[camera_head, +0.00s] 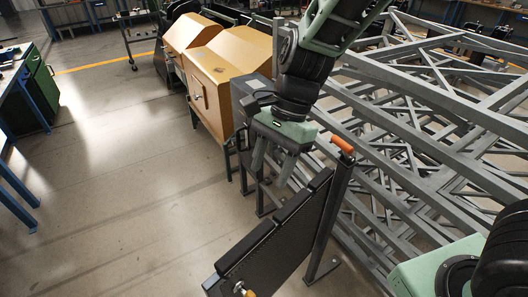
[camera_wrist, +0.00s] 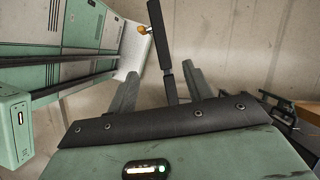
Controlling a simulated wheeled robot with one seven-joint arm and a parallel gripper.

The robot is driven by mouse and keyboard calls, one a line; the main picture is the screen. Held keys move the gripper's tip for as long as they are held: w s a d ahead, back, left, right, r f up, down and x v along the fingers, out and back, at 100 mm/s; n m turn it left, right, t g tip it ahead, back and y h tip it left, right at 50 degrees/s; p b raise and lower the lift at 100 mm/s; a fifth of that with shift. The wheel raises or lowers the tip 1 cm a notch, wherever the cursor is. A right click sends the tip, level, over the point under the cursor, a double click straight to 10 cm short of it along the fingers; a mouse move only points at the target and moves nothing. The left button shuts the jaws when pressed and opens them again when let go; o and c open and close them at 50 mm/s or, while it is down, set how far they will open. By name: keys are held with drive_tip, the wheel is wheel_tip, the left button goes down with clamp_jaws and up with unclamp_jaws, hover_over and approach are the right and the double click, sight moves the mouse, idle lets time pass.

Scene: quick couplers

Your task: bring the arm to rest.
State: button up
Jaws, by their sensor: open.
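My gripper (camera_head: 272,170) hangs from my green and black arm, with its grey fingers pointing down and apart. Nothing shows held between them. It is above and behind the far end of a black upright panel (camera_head: 275,245). In the wrist view the two fingers of my gripper (camera_wrist: 161,88) stand wide apart. The panel's dark edge (camera_wrist: 160,30) shows between them in that view, lower down. I cannot tell the exact gap between fingers and panel. An orange-topped post (camera_head: 342,145) stands just right of the gripper in the head view.
Grey lattice steel frames (camera_head: 420,130) fill the right side. Tan cabinets (camera_head: 228,80) stand behind the gripper. A brass-coloured knob (camera_head: 245,290) sits at the panel's near end. A blue and green workbench (camera_head: 35,85) is at the left. The floor (camera_head: 120,180) between is clear.

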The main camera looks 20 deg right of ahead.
drive_tip(key=shift+s, duration=0.1)
drive_tip(key=s+d+f+n+t+h+b, duration=0.1)
drive_tip(key=s+n+b, duration=0.2)
drive_tip(key=s+n, duration=0.4)
drive_tip(key=s+f+n+t+h+b, duration=0.1)
drive_tip(key=s+n+h+b, duration=0.1)
drive_tip(key=s+n, duration=0.6)
drive_tip(key=n+b, duration=0.1)
drive_tip(key=n, duration=0.3)
drive_tip(key=shift+d+f+n, duration=0.3)
drive_tip(key=shift+d, duration=0.05)
idle(0.6)
